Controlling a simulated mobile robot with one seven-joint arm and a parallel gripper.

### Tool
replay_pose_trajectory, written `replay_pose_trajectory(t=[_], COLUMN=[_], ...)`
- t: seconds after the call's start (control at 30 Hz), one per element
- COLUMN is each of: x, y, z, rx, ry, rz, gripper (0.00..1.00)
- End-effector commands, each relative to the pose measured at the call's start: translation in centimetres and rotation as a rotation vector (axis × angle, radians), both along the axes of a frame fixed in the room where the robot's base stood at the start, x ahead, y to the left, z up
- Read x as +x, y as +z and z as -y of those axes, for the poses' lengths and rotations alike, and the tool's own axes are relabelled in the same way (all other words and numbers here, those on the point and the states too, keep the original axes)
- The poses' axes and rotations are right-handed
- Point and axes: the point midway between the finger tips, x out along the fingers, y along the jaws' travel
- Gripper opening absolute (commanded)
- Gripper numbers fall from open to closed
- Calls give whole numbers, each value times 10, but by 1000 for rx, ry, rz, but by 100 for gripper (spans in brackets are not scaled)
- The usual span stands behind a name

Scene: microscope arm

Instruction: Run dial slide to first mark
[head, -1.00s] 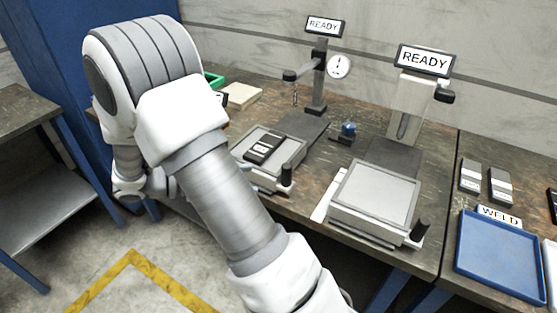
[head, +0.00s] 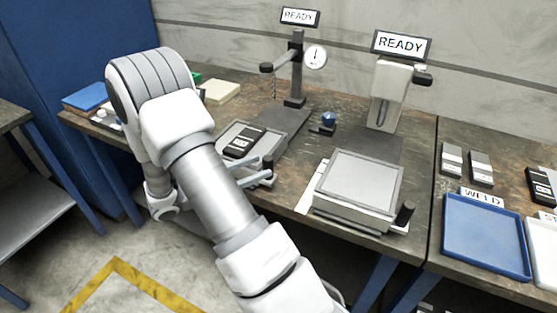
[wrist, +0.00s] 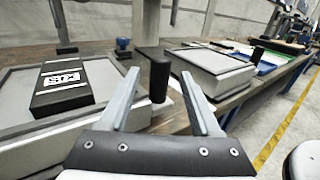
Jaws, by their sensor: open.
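The dial slide (head: 223,137) is the left station's grey sliding tray, with a black labelled block (head: 245,142) on it. Its round white dial (head: 315,57) hangs on the post behind, too small to read. The slide's black upright knob (wrist: 160,78) stands at the tray's front right corner. My gripper (head: 266,168) is open at that corner. In the wrist view my gripper (wrist: 158,82) has one finger on each side of the knob, with visible gaps. I cannot make out any marks along the slide.
A second slide station (head: 360,180) with its own black knob (head: 404,213) stands to the right under a READY sign (head: 402,45). A blue tray (head: 485,238) lies farther right. A small blue-topped knob (head: 328,121) sits between the stations.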

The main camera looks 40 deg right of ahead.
Motion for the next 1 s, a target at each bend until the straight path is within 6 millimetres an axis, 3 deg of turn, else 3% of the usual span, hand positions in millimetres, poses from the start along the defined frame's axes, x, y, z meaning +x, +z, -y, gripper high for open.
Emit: replay_pose_trajectory(t=[0.1, 0.3, 0.5, 0.77, 1.0], x=[-6, -12, -14, -14, -14], y=[0, 0, 0, 0, 0], z=[26, 55, 67, 67, 67], rx=[0, 0, 0, 0, 0], ry=[-5, -3, -1, 0, 0], rz=[1, 0, 0, 0, 0], gripper=[64, 64, 64, 64, 21])
